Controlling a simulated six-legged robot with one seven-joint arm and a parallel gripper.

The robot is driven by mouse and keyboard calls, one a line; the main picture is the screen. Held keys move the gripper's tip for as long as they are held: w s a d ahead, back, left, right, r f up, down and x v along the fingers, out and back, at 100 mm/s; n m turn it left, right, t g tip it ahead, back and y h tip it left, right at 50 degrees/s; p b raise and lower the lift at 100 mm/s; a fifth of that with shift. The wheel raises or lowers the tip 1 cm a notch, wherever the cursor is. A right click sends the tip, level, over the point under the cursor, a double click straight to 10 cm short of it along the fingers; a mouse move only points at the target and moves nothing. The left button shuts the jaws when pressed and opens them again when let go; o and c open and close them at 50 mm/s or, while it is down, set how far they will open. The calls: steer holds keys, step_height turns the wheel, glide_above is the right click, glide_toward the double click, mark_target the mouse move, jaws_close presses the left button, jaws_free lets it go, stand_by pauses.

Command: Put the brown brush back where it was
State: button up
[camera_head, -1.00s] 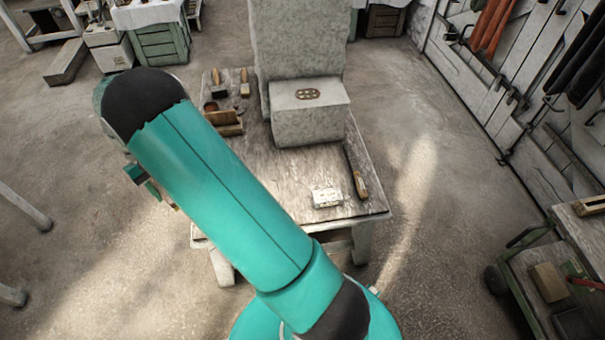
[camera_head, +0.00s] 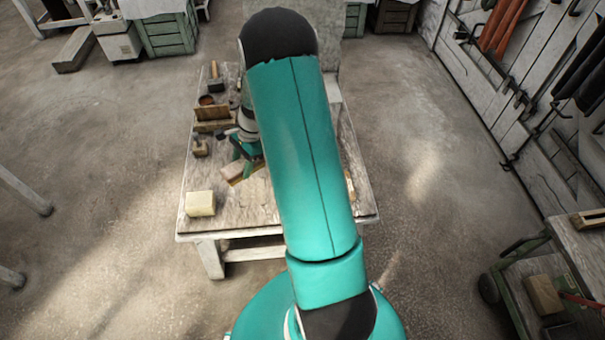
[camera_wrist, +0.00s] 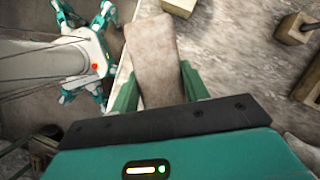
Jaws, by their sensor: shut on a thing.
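My gripper (camera_head: 244,160) is over the front left part of the wooden table (camera_head: 258,205). Its green fingers (camera_wrist: 161,88) are shut on the brown brush. In the wrist view the brush (camera_wrist: 155,48) shows as a flat grey-brown piece with a rounded end, pointing away from the palm. In the head view only a tan part of the brush (camera_head: 236,173) shows below the fingers. I cannot tell if it touches the tabletop. My teal arm hides the table's middle.
A cream block (camera_head: 200,203) sits at the table's front left corner. A small mallet (camera_head: 201,148) and a brown wooden holder (camera_head: 213,118) stand along the left edge. A stone slab (camera_head: 328,60) is partly hidden behind my arm. A cart (camera_head: 545,275) stands at right.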

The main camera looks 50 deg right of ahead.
steer(key=s+d+f+m+t, duration=0.1)
steer(key=s+d+f+m, duration=0.1)
steer(key=d, duration=0.4)
steer(key=s+d+f+m, duration=0.2)
steer(key=d+f, duration=0.2)
steer(key=d, duration=0.2)
steer(key=s+d+f+m+t+h, duration=0.1)
steer(key=d+f+m, duration=0.1)
steer(key=d+f, duration=0.2)
steer(key=shift+s+d+f+m+t, duration=0.1)
steer(key=shift+s+d+m+t, duration=0.1)
steer(key=shift+d, duration=0.5)
steer(key=shift+s+d+m+t, duration=0.1)
steer(key=shift+s+d+m, duration=0.1)
steer(key=shift+d, duration=0.5)
steer(key=shift+d+f, duration=0.2)
steer(key=shift+f, duration=0.05)
steer(key=shift+d+f, duration=0.1)
steer(key=shift+f, duration=1.5)
steer(key=shift+f, duration=0.15)
steer(key=o, duration=0.9)
